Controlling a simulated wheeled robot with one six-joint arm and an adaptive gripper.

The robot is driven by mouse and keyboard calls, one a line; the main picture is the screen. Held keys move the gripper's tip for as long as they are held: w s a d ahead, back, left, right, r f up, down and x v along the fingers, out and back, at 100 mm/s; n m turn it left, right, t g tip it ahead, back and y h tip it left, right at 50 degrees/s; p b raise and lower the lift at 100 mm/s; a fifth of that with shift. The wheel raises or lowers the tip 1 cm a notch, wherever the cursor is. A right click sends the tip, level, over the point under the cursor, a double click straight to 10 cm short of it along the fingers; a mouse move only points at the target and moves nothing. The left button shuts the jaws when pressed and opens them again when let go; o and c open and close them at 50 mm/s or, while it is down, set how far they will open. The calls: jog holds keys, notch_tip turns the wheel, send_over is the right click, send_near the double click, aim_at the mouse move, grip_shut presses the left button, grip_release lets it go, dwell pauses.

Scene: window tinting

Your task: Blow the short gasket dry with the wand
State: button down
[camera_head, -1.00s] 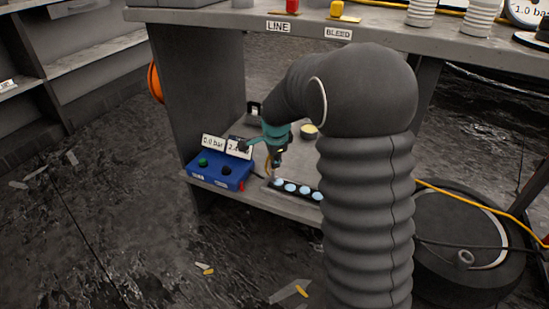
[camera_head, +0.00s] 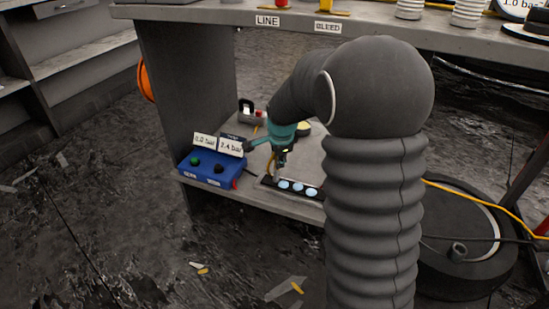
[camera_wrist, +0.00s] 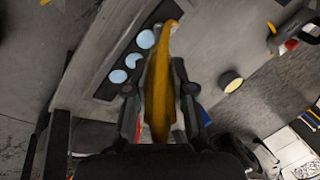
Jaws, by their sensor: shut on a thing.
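My gripper (camera_wrist: 160,95) is shut on the wand, a curved yellow-brown piece (camera_wrist: 160,85) whose narrow bent end points away from the wrist. In the head view my gripper (camera_head: 282,158) is low over the lower shelf, near the left part of a dark strip (camera_head: 264,182) with pale blue discs. The strip also shows in the wrist view (camera_wrist: 106,91), where the wand's narrow end overlaps its upper part in the picture. One disc (camera_wrist: 134,61) looks partly covered by a dark shape. I cannot tell which piece is the short gasket, nor whether the wand touches anything.
A blue box (camera_head: 207,168) with knobs and two pressure signs stands left of the strip. A round pale-topped tin (camera_wrist: 231,81) stands to the right in the wrist view.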

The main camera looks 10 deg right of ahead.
jog(key=s+d+b, duration=0.1)
jog(key=s+d, duration=0.8)
jog(key=d, duration=0.3)
jog(key=shift+f, duration=0.15)
dwell(1.3)
jog(key=shift+w, duration=0.1)
jog(key=w+a+p, duration=0.2)
jog(key=w+a, duration=0.4)
jog(key=a, duration=0.3)
jog(key=shift+w, duration=0.35)
dwell(0.8)
